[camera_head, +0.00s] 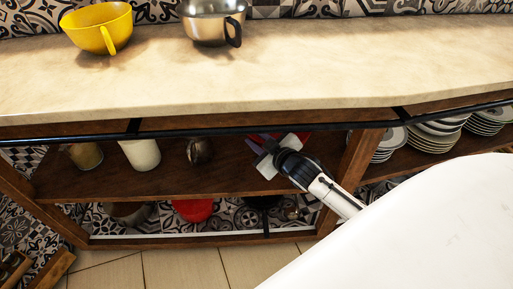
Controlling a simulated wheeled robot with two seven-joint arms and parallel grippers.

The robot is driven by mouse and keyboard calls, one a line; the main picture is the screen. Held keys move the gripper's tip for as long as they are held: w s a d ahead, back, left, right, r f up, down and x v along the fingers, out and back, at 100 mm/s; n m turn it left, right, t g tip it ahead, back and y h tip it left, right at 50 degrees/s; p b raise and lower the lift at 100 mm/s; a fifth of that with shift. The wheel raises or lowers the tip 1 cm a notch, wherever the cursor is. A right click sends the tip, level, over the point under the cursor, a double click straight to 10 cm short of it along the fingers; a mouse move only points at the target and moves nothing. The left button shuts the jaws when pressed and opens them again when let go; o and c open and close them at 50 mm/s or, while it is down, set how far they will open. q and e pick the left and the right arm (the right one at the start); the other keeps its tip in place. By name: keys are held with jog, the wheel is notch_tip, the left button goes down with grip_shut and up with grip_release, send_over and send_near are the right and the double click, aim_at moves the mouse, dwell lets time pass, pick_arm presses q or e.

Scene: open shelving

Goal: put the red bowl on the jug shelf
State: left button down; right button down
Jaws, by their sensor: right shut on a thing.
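My right gripper (264,157) reaches into the upper shelf (232,183) under the counter and is shut on a red thing (301,135), which I take as the red bowl. It is mostly hidden behind the gripper and the counter's edge. The same shelf bears a brown jug-like vessel (87,155), a white one (142,153) and a dark round one (199,151), all left of the gripper. Another red rounded vessel (193,210) is on the lower shelf. My left gripper is not in view.
A yellow cup (99,29) and a metal cup (212,20) stand on the counter (300,75). A wooden upright (357,158) is right of my gripper, with stacked plates (434,136) beyond it. A grey pot (130,212) and a black pan (262,202) are below.

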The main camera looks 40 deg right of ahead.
notch_tip(320, 180, down, 3)
jog(key=shift+f+b, duration=0.1)
jog(key=shift+b, duration=0.45)
jog(key=shift+w+d+f, duration=0.1)
jog(key=shift+w, duration=0.05)
jog(key=c, duration=1.5)
grip_release()
jog(key=shift+c, duration=0.2)
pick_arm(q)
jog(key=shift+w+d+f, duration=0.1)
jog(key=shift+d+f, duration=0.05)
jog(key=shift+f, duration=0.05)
